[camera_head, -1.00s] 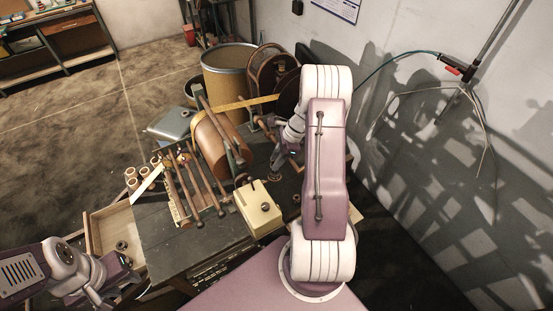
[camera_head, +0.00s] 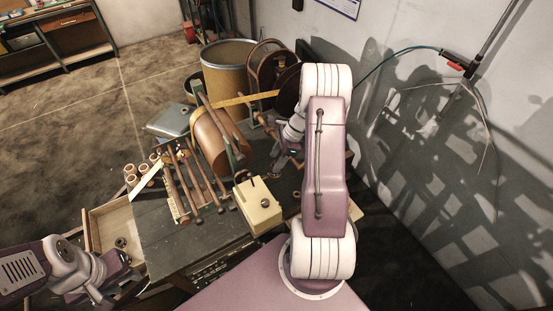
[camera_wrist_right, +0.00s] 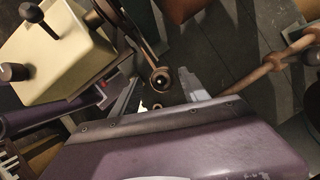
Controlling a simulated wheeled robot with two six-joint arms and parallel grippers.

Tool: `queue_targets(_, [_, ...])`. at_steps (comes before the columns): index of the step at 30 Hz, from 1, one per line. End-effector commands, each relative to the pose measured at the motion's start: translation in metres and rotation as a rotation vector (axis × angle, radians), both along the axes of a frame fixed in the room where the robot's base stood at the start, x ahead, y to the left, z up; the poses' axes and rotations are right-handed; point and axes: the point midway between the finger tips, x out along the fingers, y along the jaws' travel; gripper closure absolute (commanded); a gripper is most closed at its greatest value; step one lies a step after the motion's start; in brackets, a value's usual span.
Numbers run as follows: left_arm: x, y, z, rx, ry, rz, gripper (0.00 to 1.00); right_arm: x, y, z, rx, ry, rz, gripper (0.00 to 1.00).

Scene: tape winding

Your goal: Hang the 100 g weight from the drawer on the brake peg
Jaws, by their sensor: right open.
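The open drawer (camera_head: 90,232) is at the lower left of the bench in the head view. A small dark round piece with a hole (camera_head: 120,242), which looks like a weight, lies in it. My right gripper (camera_head: 283,165) is low over the bench's right part, partly hidden by my arm. In the right wrist view its two fingers (camera_wrist_right: 160,97) are apart. A round brown end with a dark centre (camera_wrist_right: 160,79), on a bar, shows just beyond the gap; I cannot tell whether it is the brake peg or a weight. My left gripper (camera_head: 128,284) is beside the drawer; its fingers are unclear.
A cream box with a dark knob (camera_head: 258,204) stands at the bench's front, left of my right arm. Several wooden rollers (camera_head: 195,180), a brown drum (camera_head: 211,143) and pale tape rolls (camera_head: 145,170) crowd the bench. A wall (camera_head: 410,130) stands to the right.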

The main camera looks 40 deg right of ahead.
Motion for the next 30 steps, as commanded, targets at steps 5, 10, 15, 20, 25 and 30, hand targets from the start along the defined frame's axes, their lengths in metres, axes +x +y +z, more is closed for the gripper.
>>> queue_targets(5, [0.0, 0.0, -0.009, 0.0, 0.0, 0.0, 0.64, -0.004, -0.011, 0.025, -0.005, -0.007, -0.001, 0.47])
queue_targets(10, [0.0, 0.0, -0.017, 0.0, 0.0, 0.0, 0.64, -0.011, -0.024, 0.059, -0.005, -0.005, -0.003, 0.47])
queue_targets(15, [0.0, 0.0, -0.019, 0.0, 0.0, 0.0, 0.64, -0.016, -0.03, 0.08, -0.001, -0.002, -0.001, 0.47])
queue_targets(20, [0.0, 0.0, -0.019, 0.0, 0.0, 0.0, 0.64, -0.017, -0.031, 0.083, -0.001, 0.0, -0.001, 0.47])
queue_targets(25, [0.0, 0.0, -0.019, 0.0, 0.0, 0.0, 0.64, -0.017, -0.031, 0.083, 0.0, -0.001, 0.0, 0.47])
queue_targets(30, [0.0, 0.0, -0.019, 0.0, 0.0, 0.0, 0.64, -0.017, -0.031, 0.083, 0.0, 0.0, -0.001, 0.47])
